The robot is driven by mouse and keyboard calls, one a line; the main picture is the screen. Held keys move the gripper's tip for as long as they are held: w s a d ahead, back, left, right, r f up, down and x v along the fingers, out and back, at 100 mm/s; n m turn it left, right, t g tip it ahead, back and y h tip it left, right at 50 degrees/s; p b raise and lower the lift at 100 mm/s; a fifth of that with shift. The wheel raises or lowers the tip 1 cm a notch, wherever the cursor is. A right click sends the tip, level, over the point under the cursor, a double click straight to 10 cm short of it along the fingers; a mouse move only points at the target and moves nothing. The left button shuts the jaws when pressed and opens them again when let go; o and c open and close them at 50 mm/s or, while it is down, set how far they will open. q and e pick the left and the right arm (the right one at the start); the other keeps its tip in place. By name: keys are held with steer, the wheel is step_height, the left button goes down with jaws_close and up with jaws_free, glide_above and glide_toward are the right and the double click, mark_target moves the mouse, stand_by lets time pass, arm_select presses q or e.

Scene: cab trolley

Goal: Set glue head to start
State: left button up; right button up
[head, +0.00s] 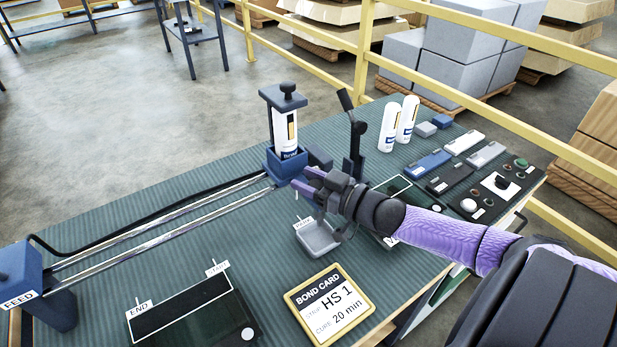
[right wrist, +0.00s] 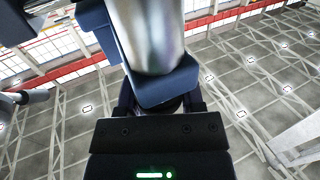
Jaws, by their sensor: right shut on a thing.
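The glue head (head: 287,160) is a dark blue holder with a white and yellow-labelled cartridge (head: 284,132) and a black knob on top. It stands upright at the far right end of two shiny rails (head: 160,228). A START sign (head: 217,268) and an END sign (head: 138,308) stand at a dark plate (head: 190,310) in front of the rails. My right gripper (head: 300,180) is shut on the glue head's lower right side; its fingertips are partly hidden. In the right wrist view the blue holder (right wrist: 165,88) fills the space at the fingers. My left gripper is not in view.
A blue FEED block (head: 38,285) holds the rails' left end, with a black cable beside them. A bond card (head: 329,303), a grey tray (head: 318,237) and a black lever (head: 355,135) are near my right arm. White bottles (head: 398,124) and small parts are at right.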

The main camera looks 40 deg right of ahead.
jaws_close()
steer(key=shift+a, duration=0.1)
